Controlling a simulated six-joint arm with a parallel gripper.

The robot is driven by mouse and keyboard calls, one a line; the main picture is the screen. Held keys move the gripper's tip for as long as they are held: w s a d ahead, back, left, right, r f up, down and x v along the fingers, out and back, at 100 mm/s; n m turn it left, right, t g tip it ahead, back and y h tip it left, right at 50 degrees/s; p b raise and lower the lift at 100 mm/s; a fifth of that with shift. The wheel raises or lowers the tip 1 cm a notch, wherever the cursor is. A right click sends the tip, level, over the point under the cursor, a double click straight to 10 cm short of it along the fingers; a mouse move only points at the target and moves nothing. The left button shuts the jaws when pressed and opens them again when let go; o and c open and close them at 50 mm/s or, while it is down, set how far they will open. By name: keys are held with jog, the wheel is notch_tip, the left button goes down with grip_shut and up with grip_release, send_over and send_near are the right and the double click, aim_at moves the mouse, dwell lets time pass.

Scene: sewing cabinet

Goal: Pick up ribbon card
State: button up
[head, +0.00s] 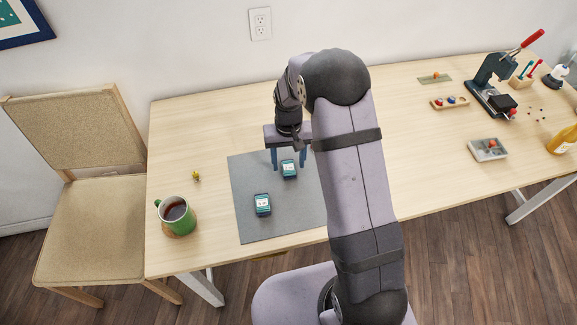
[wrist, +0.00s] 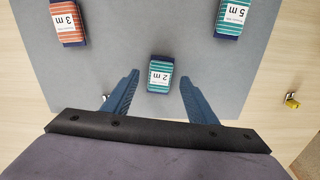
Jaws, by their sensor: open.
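A teal striped ribbon card (wrist: 160,74) marked "2 m" lies on the grey mat (wrist: 150,25). In the head view, this card (head: 289,169) is just below my gripper (head: 288,166). In the wrist view my gripper (wrist: 160,78) is open, with one blue finger on each side of the card and no visible grip on it. A teal card (wrist: 234,16) marked "5 m" lies at upper right in the wrist view; in the head view this card (head: 262,205) is nearer the front. An orange striped card (wrist: 69,22) marked "3 m" shows at upper left; my arm hides it in the head view.
A green mug (head: 177,215) stands left of the mat, with a small yellow object (head: 196,176) behind it. A grey tray (head: 488,150), a wooden holder (head: 449,103) and a dark press (head: 492,85) are at the right. The table behind the mat is clear.

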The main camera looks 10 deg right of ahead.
aim_at(288, 166)
jog(key=shift+f, duration=0.7)
jog(key=c, duration=1.1)
jog(key=shift+r, duration=0.1)
notch_tip(288, 166, up, 10)
jog(key=b, duration=0.1)
jog(key=shift+b, duration=0.35)
